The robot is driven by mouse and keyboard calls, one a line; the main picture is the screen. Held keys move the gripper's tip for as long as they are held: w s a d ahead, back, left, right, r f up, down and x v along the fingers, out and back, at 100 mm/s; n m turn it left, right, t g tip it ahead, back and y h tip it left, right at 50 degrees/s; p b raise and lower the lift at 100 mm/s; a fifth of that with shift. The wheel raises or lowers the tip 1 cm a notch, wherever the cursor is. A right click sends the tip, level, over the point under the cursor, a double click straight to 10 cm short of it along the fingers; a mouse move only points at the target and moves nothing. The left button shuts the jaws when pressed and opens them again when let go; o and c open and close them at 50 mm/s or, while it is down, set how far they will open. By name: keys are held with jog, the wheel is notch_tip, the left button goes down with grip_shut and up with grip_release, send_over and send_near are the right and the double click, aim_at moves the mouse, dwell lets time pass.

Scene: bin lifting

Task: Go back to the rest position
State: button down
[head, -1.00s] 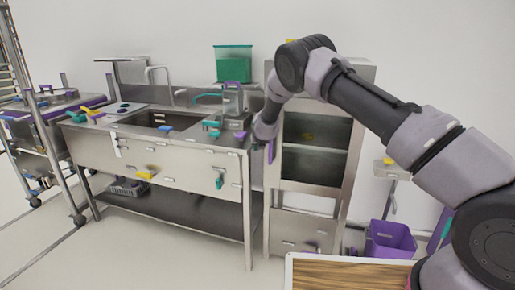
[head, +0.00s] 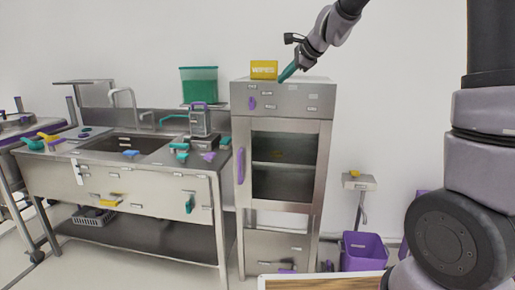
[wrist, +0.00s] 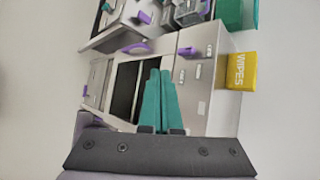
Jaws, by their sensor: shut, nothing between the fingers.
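My gripper (head: 283,78) is raised high in the head view, in front of the top of the steel cabinet (head: 322,155). Its teal fingers point down and left and look close to the yellow wipes box (head: 264,69); I cannot tell the gap in depth. In the wrist view my gripper (wrist: 160,73) has its two teal fingers together with nothing between them. The wipes box (wrist: 242,71) stands to their right there, apart from them.
A purple bin (head: 363,252) stands on the floor right of the cabinet, near a small pedestal (head: 359,182). A steel sink counter (head: 130,185) is on the left, with a green container (head: 199,85) behind it. A wood-topped surface (head: 320,284) is at the bottom edge.

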jog(key=s+d+r+n+h, duration=0.1)
jog(key=s+d+r+n, duration=0.2)
jog(key=s, duration=0.6)
jog(key=s+d+n, duration=0.4)
jog(key=s+d, duration=0.2)
jog(key=s, duration=0.2)
jog(key=s+d+f+n+h, duration=0.1)
jog(key=s+d+f+n, duration=0.1)
jog(key=s, duration=0.5)
jog(key=s+d+f+n+h, duration=0.2)
jog(key=s+d, duration=0.3)
jog(key=s, duration=0.3)
jog(key=shift+f+n+g+h, duration=0.25)
jog(key=shift+n+g+h, duration=0.05)
jog(key=shift+n+g, duration=0.1)
jog(key=c, duration=1.5)
grip_release()
jog(key=shift+d, duration=0.1)
jog(key=shift+c, duration=0.2)
